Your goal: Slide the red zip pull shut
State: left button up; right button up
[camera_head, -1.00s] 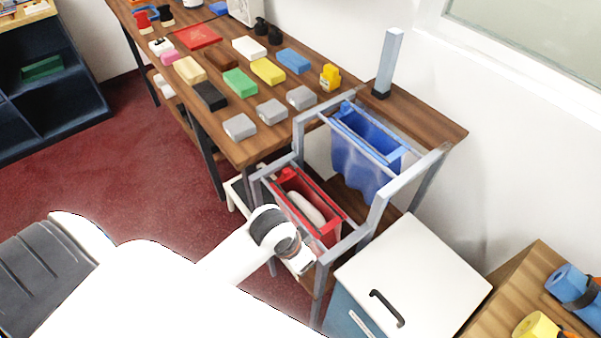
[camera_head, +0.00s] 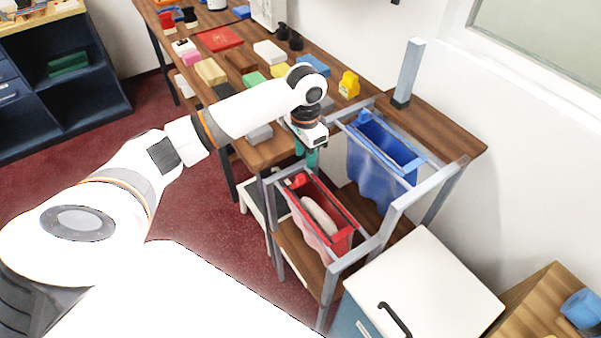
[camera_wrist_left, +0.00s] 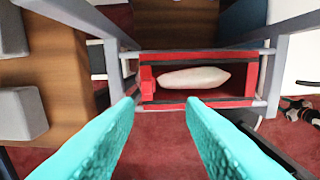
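The red bag (camera_head: 338,240) hangs open-topped in a grey metal frame, with a long whitish item (camera_head: 318,214) showing inside. The red zip pull (camera_head: 299,181) is a small block at the bag's far end in the head view. In the left wrist view the zip pull (camera_wrist_left: 147,83) is at the left end of the red opening, with the whitish item (camera_wrist_left: 193,78) to its right. My left gripper (camera_head: 308,158) points down near the zip-pull end. Its teal fingers (camera_wrist_left: 160,102) are apart with nothing between them. My right gripper is not in view.
A blue bag (camera_head: 380,160) hangs in the same frame (camera_head: 398,208), behind the red one. A wooden table (camera_head: 262,153) with coloured blocks stands at the far left of it. A white-topped cabinet (camera_head: 430,285) stands at the near right.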

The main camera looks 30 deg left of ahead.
aim_at(300, 176)
pick_arm(q)
jog(key=f, duration=0.3)
jog(key=a+f, duration=0.1)
jog(key=f, duration=0.6)
jog(key=shift+w+a+p, duration=0.3)
jog(key=shift+w+a, duration=0.1)
grip_shut()
